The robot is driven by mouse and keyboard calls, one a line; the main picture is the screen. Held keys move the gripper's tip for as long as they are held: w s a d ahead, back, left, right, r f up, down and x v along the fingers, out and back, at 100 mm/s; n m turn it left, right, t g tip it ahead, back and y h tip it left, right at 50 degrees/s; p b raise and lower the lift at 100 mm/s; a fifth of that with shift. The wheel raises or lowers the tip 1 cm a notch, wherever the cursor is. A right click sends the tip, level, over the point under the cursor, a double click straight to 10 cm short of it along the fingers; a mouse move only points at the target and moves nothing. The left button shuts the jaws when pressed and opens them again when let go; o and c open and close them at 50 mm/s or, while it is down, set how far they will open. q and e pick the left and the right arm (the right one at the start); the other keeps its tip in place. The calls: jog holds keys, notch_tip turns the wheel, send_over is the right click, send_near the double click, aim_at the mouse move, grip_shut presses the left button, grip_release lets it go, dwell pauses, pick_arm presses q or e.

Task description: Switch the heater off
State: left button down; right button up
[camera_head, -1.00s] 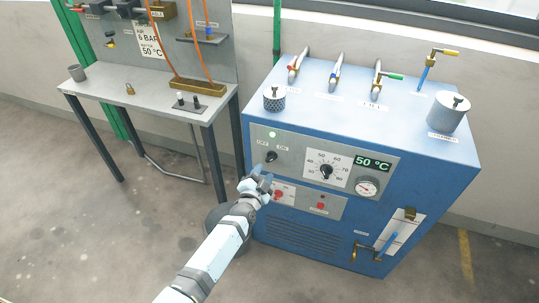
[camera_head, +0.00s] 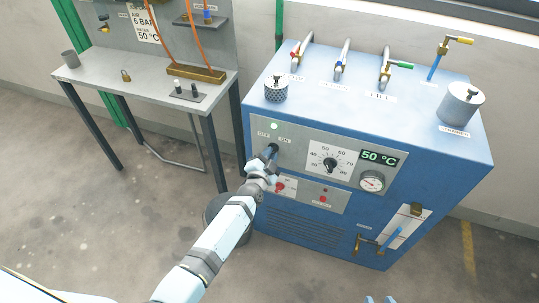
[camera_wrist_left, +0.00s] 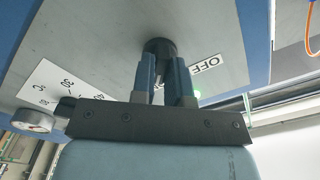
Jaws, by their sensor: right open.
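The heater is the blue cabinet (camera_head: 330,235) with a grey front panel. Its OFF/ON knob (camera_head: 272,149) is black, at the panel's upper left, under a lit green lamp (camera_head: 274,126). My left gripper (camera_head: 267,158) is at this knob and partly covers it. In the left wrist view its two fingers (camera_wrist_left: 164,75) reach up to the black knob (camera_wrist_left: 158,46), one on each side, with a gap between them; whether they grip it is unclear. The OFF label (camera_wrist_left: 205,65) shows beside it. The knob's setting is hard to read. My right gripper (camera_head: 378,299) barely shows, open, at the bottom edge.
On the panel are a temperature dial (camera_head: 330,163), a 50 °C display (camera_head: 380,158), a gauge (camera_head: 371,181) and red buttons below. Valves and canisters stand on the cabinet top. A grey workbench (camera_head: 150,85) stands to the left.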

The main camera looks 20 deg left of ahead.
dwell(0.3)
pick_arm(q)
jog(key=shift+n, duration=0.4)
jog(key=shift+r+n+b, duration=0.1)
jog(key=shift+n+b, duration=0.25)
jog(key=shift+n, duration=8.15)
jog(key=c, duration=1.1)
grip_release()
jog(key=shift+d, duration=0.1)
